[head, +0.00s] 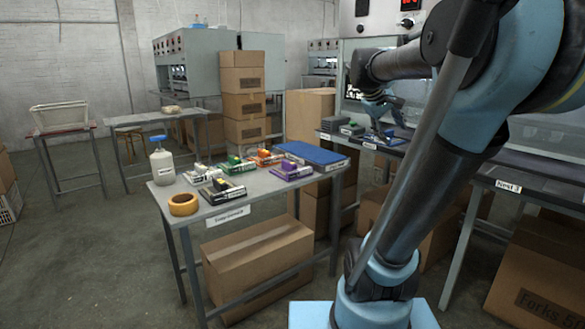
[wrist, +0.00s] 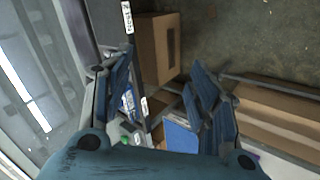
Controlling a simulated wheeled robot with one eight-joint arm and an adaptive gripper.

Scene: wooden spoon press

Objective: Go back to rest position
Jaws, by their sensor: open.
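My arm reaches across the right side of the head view, and my gripper (head: 385,112) hangs above the far-right table (head: 395,150). In the wrist view my gripper (wrist: 160,88) shows two blue fingers spread wide apart. Nothing is held between them. Below and beyond them show a cardboard box and part of a table with blue items. In the head view a blue item (head: 378,135) lies on the table just under the gripper; whether they touch cannot be told.
A large carton (head: 258,262) lies beneath.

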